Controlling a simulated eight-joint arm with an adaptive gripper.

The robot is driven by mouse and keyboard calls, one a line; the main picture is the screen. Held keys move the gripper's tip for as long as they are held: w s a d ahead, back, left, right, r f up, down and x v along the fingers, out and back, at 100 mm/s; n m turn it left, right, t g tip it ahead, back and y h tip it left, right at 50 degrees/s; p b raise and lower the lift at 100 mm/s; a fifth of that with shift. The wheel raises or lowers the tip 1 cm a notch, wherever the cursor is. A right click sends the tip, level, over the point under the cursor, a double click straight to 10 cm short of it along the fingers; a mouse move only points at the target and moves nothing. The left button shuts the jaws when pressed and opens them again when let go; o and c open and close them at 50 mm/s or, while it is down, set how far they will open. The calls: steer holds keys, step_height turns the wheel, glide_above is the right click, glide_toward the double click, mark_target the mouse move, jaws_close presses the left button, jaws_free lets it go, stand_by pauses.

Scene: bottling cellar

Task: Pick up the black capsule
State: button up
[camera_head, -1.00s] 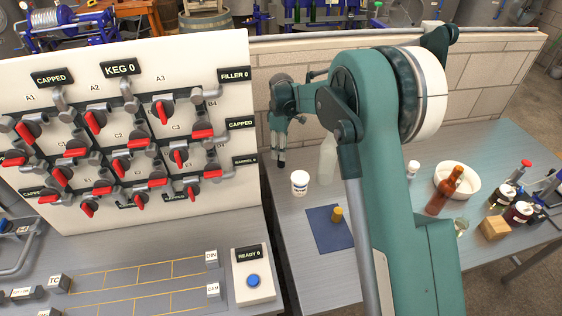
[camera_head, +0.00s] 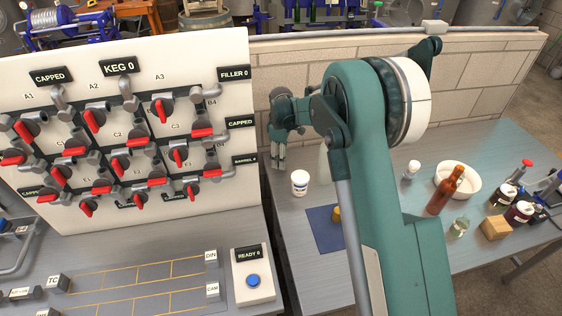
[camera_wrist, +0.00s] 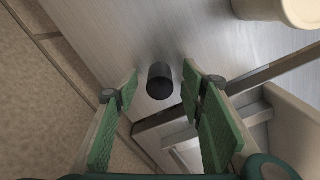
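The black capsule (camera_wrist: 160,81) is a small dark cylinder on the metal table in the wrist view. It lies ahead of and between the two green finger pads of my gripper (camera_wrist: 158,95), which are apart with nothing held. In the head view my gripper (camera_head: 278,158) points down near the back left of the right-hand table, by the block wall. The capsule cannot be made out in the head view.
A white jar (camera_head: 300,183) stands close to my gripper; a pale round container (camera_wrist: 285,8) shows at the wrist view's top right. A blue mat (camera_head: 322,238) holds a yellow cork-like piece (camera_head: 337,214). A brown bottle (camera_head: 444,190) and white bowl (camera_head: 471,186) stand at right.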

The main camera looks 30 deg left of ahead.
steer(key=shift+f, duration=0.25)
steer(key=shift+c, duration=0.5)
steer(key=c, duration=0.6)
